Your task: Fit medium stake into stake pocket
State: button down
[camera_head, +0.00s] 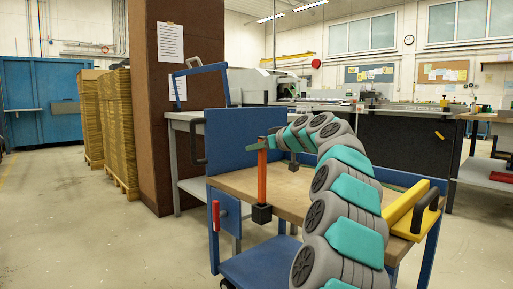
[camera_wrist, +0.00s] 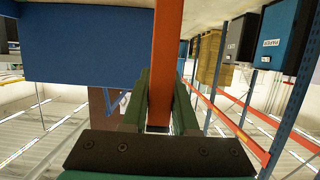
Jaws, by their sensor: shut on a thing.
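An orange stake (camera_head: 262,180) stands roughly upright at the near-left side of the wooden cart deck. My gripper (camera_head: 262,144) is shut on its upper part. In the wrist view the orange stake (camera_wrist: 167,60) runs between the two green fingers of my gripper (camera_wrist: 160,112). A black block-like pocket (camera_head: 262,214) sits at the deck's edge, right at the stake's lower end. The stake's lower end meets the top of this pocket in the picture; I cannot tell how far it is inside, if at all.
The blue cart has a wooden deck (camera_head: 236,182) and an upright blue end panel (camera_head: 231,138). A yellow piece with a black handle (camera_head: 408,207) lies at the deck's right. A red handle (camera_head: 216,216) is at the left. My arm covers much of the deck.

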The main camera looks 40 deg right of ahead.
aim_at(264, 162)
jog(key=shift+f+b, duration=0.35)
jog(key=shift+f, duration=2.3)
jog(key=c, duration=0.6)
grip_release()
jog(key=shift+f, duration=0.1)
jog(key=v, duration=0.7)
jog(key=shift+s+p, duration=0.3)
jog(key=shift+s, duration=0.1)
